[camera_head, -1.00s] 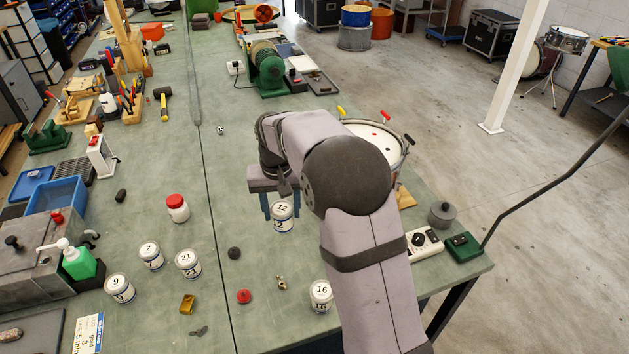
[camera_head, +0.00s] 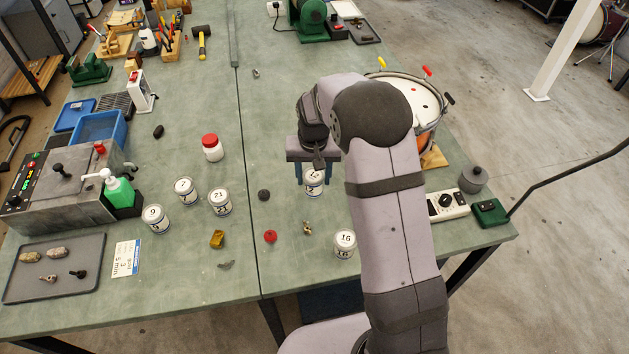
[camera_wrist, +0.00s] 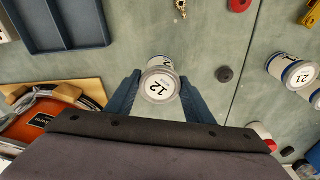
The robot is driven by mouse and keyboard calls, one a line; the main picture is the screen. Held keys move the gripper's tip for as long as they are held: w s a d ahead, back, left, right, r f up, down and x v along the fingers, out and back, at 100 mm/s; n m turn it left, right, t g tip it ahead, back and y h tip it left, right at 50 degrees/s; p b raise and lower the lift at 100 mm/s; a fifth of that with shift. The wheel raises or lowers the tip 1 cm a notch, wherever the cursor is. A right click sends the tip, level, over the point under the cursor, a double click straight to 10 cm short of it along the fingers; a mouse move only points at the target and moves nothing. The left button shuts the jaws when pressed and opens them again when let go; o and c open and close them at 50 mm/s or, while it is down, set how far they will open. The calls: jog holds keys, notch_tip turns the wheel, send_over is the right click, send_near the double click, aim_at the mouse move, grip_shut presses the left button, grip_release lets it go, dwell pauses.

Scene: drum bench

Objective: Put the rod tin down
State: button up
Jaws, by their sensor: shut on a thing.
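The tin marked 12 (camera_head: 314,182), white-lidded with a blue band, is between the two blue fingers of my gripper (camera_head: 313,172), which is shut on it. In the wrist view, the tin's lid (camera_wrist: 158,86) faces the camera, with one finger of my gripper (camera_wrist: 159,92) on each side. The tin looks upright. I cannot tell whether its base touches the green bench (camera_head: 240,247).
A tin marked 16 (camera_head: 344,245) stands nearer the front edge. A dark disc (camera_head: 264,195) and red knob (camera_head: 270,237) lie to the left. Tins (camera_head: 220,203) stand farther left. A drum (camera_head: 412,100) is behind my arm. A blue tray (camera_wrist: 60,28) shows in the wrist view.

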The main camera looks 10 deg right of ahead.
aim_at(314, 185)
jog(key=shift+f+p, duration=0.6)
jog(key=shift+f, duration=1.25)
jog(key=shift+f, duration=0.15)
jog(key=o, duration=1.2)
jog(key=shift+c, duration=0.2)
jog(key=r+b, duration=0.1)
jog(key=r, duration=0.6)
jog(key=s+r+b, duration=0.1)
jog(key=r, duration=0.3)
jog(key=shift+s+a+b, duration=0.1)
jog(key=shift+a+b, duration=0.05)
jog(key=shift+b, duration=0.2)
jog(key=shift+s+r, duration=0.2)
jog(key=shift+r, duration=0.4)
jog(key=s+d+f+n, duration=0.1)
jog(key=s+f, duration=0.1)
jog(key=s, duration=1)
jog(key=s+f+n+g, duration=0.1)
jog(key=s+f, duration=0.1)
jog(key=s, duration=1.1)
jog(key=shift+s+d+n, duration=0.2)
jog(key=shift+d+n, duration=0.1)
jog(key=shift+d, duration=0.1)
